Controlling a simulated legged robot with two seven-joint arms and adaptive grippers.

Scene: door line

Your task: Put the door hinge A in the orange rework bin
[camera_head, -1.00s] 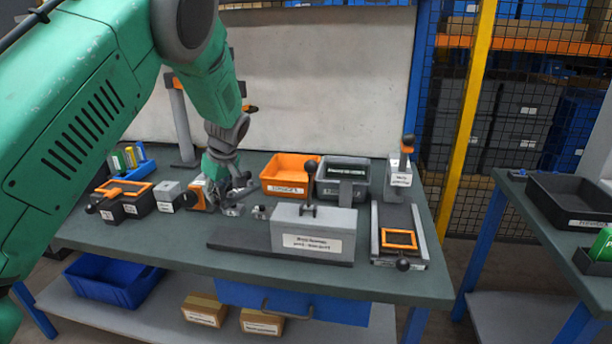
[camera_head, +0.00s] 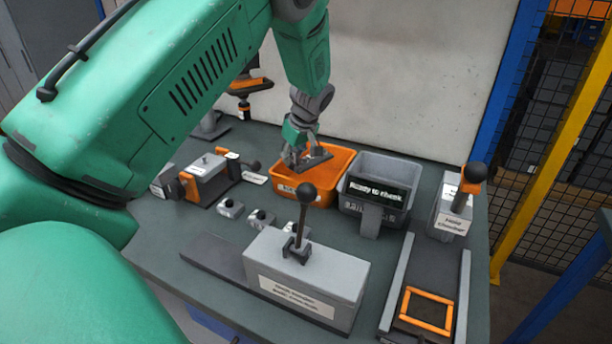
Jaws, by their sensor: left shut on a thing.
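The orange rework bin (camera_head: 328,190) stands at the back middle of the bench, left of a grey bin. My left gripper (camera_head: 305,162) is over the left part of the orange bin, pointing down. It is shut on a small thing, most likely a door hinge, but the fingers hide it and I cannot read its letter. I cannot tell whether the gripper is above the rim or a little inside. Small grey metal hinges (camera_head: 262,219) sit in a row on the bench in front of the bin. My right gripper is not in view.
A grey bin (camera_head: 352,207) labelled "Ready to check" adjoins the orange bin on the right. A grey block with a black-knobbed lever (camera_head: 305,275) stands in front. A fixture with an orange frame (camera_head: 427,310) lies front right. A holder station (camera_head: 452,215) stands at right.

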